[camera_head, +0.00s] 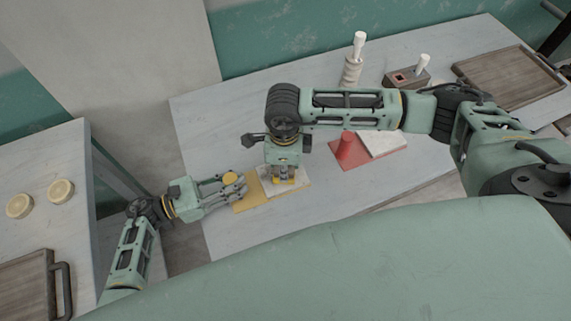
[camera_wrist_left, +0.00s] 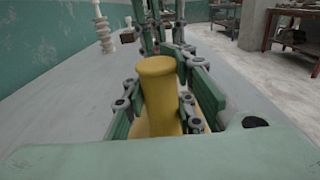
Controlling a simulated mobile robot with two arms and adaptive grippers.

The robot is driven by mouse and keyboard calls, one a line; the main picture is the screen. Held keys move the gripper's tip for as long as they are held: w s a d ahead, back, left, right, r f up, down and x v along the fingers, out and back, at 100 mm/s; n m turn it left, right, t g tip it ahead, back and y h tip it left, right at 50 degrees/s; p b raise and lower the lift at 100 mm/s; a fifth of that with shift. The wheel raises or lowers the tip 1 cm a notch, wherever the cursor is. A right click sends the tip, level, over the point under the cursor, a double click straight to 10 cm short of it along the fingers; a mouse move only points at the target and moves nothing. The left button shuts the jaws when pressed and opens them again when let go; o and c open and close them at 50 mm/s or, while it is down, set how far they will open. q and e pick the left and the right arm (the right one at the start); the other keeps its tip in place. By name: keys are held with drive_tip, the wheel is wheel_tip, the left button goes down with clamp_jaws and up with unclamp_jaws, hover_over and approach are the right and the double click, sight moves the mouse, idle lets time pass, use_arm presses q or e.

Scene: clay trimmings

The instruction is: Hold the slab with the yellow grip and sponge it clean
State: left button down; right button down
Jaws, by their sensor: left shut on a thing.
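A yellow board (camera_head: 248,203) with an upright yellow grip (camera_head: 231,178) lies near the table's front left. A pale slab (camera_head: 301,186) rests at the board's right. My left gripper (camera_head: 226,190) is shut around the grip; the left wrist view shows the yellow grip (camera_wrist_left: 158,90) between the fingers. My right gripper (camera_head: 285,180) points down over the slab, its fingertips at or just above it. The gripper covers part of the slab. Yellow shows at its fingertips, but I cannot tell whether that is a sponge or finger parts.
A red board (camera_head: 341,160) with a red grip (camera_head: 345,146) and a pale slab (camera_head: 383,142) lies to the right, partly below my right arm. A ribbed holder (camera_head: 351,74), a brown block (camera_head: 405,79) and a wooden tray (camera_head: 508,77) stand behind. The table's left back is clear.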

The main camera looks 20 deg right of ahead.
sight(274, 180)
drive_tip(key=shift+w+f, duration=0.1)
drive_tip(key=shift+w, duration=3)
drive_tip(key=shift+a, duration=0.75)
drive_tip(key=shift+s, duration=3.4)
drive_tip(key=shift+s+a, duration=0.15)
drive_tip(key=shift+a, duration=0.5)
drive_tip(key=shift+w+a, duration=0.2)
drive_tip(key=shift+w+d, duration=0.1)
drive_tip(key=shift+w, duration=3.4)
wheel_tip(274, 180, up, 8)
drive_tip(key=shift+s, duration=0.1)
